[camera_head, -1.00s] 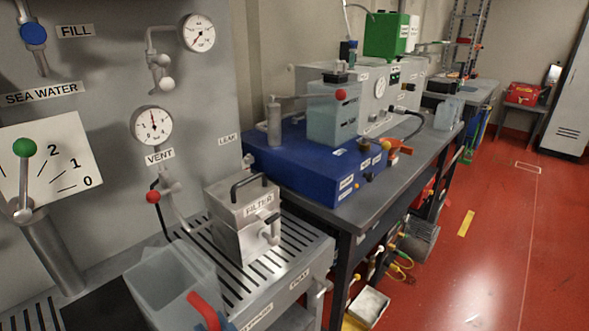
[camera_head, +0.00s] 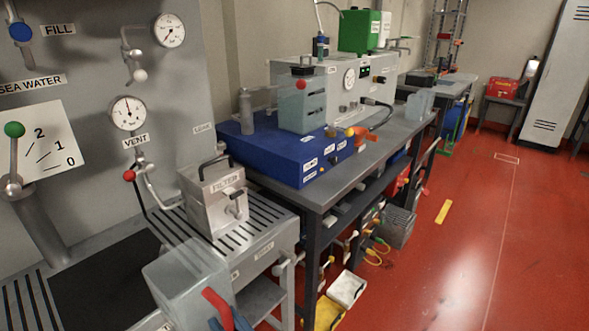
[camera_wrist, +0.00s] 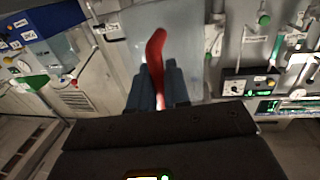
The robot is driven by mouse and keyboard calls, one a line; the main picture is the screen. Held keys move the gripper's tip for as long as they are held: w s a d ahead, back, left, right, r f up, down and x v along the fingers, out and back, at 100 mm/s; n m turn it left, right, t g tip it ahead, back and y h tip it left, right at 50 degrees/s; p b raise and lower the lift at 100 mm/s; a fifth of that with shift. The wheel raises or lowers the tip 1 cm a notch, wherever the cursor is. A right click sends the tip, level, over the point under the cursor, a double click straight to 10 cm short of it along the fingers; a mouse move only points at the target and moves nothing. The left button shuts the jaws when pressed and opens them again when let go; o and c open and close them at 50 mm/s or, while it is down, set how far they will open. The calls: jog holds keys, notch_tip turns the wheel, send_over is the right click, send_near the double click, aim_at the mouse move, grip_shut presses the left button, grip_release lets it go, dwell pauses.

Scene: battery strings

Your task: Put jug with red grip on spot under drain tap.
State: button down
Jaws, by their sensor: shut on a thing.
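The jug with the red grip is a clear, pale box-like jug (camera_head: 186,275) at the bottom of the head view. Its red grip (camera_head: 216,306) faces toward me. My gripper (camera_head: 228,322) has blue fingers and is shut on the red grip, holding the jug in front of the slotted tray. The wrist view shows the red grip (camera_wrist: 156,55) between the blue fingers (camera_wrist: 158,88), with the clear jug body (camera_wrist: 185,22) behind it. A small tap (camera_head: 283,266) shows at the tray's front edge. I cannot tell whether it is the drain tap, and I cannot make out a spot under it.
A metal filter box (camera_head: 212,200) stands on the slotted tray (camera_head: 262,228). A blue unit (camera_head: 275,150) with a clear container (camera_head: 302,106) sits on the bench behind. Another clear jug (camera_head: 418,104) stands farther along. The red floor (camera_head: 450,260) at right is mostly open.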

jog(key=w+d+f+m+t+h, duration=0.1)
jog(key=w+d+f+m+h, duration=0.15)
jog(key=d+f, duration=0.35)
jog(key=w+d+f+m+t+h, duration=0.1)
jog(key=w+d+f+t+h, duration=0.1)
jog(key=w+d+f, duration=0.4)
jog(key=s+d+f+m+h, duration=0.2)
jog(key=d+f, duration=0.3)
jog(key=d, duration=0.4)
jog(key=s+d+f+m+t+h, duration=0.1)
jog(key=d+f+m+h, duration=0.1)
jog(key=d+f+h, duration=0.3)
jog(key=d, duration=0.4)
jog(key=shift+s+f, duration=0.35)
jog(key=shift+s, duration=0.05)
jog(key=shift+m, duration=0.25)
